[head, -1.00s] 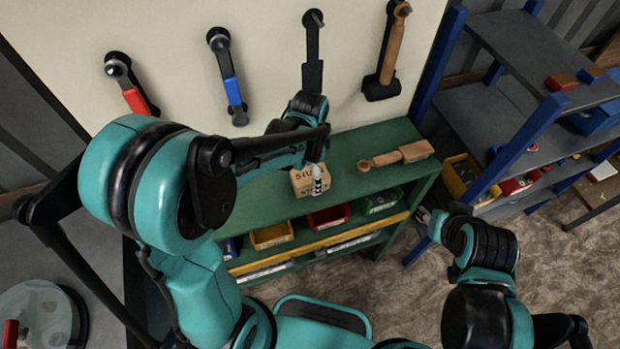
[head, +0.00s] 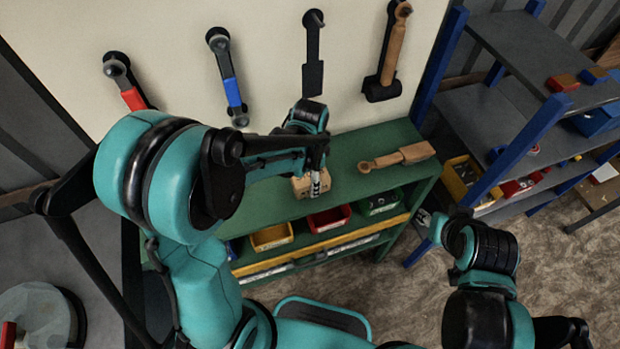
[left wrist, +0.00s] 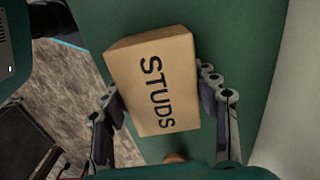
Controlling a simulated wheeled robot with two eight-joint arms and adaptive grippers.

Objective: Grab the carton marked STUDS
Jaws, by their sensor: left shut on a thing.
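The carton marked STUDS (left wrist: 155,85) is a brown box on the green bench top, between the two fingers of my left gripper (left wrist: 162,108) in the left wrist view. The fingers are shut on its sides, and the word STUDS faces the camera. In the head view only a small part of the carton (head: 300,187) shows, beneath my left gripper (head: 318,180), which hides the rest. My right gripper (head: 424,216) is low at the right of the bench, small in view; its jaws cannot be made out.
A wooden-handled tool (head: 398,157) lies on the green bench (head: 345,190) right of the carton. Coloured bins, including a red one (head: 329,219), sit on the shelf below. Tools hang on the wall behind. A blue-framed rack (head: 520,140) stands at the right.

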